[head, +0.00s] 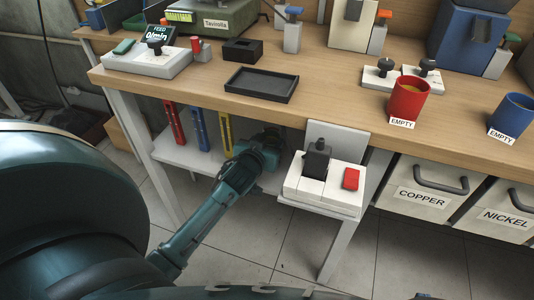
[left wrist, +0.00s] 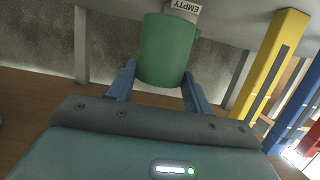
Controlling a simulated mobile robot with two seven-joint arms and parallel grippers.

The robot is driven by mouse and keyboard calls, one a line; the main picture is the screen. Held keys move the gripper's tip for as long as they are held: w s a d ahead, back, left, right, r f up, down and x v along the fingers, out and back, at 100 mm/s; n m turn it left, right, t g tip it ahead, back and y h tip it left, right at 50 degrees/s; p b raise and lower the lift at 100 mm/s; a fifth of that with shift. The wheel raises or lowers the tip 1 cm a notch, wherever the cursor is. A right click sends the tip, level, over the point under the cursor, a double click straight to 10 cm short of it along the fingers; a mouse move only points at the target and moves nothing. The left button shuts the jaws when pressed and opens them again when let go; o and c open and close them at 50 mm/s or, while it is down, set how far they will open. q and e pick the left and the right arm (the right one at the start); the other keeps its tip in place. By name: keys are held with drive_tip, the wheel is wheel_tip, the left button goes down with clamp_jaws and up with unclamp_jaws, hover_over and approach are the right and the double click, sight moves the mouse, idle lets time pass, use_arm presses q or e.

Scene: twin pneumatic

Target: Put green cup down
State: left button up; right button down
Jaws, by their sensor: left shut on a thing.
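The green cup (left wrist: 165,52) is between the two fingers of my left gripper (left wrist: 159,80) in the left wrist view, and the fingers are shut on it. Its white "EMPTY" label (left wrist: 181,10) reads upside down there. In the head view my left gripper (head: 268,145) is below the bench top, right of the yellow upright piece, near the lower shelf (head: 185,155). The cup cannot be made out in the head view. Whether its base touches a surface cannot be told. My right gripper is not in view.
Red, blue and yellow (head: 225,132) upright pieces stand at the lower shelf. A white box with a black lever and red button (head: 351,179) is right of my gripper. The wooden bench top (head: 215,85) overhangs. A red cup (head: 409,98) and blue cup (head: 511,115) stand on it.

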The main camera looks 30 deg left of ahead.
use_arm(q)
wheel_tip(320, 180, down, 4)
drive_tip(key=shift+r+b, duration=0.2)
drive_tip(key=shift+b, duration=0.5)
drive_tip(key=shift+f, duration=0.15)
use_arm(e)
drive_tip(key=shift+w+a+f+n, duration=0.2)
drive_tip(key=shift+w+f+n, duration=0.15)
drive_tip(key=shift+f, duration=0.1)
use_arm(q)
drive_tip(key=o, duration=0.7)
drive_tip(key=shift+c, duration=0.2)
drive_tip(key=o, duration=0.5)
drive_tip(key=shift+c, duration=0.2)
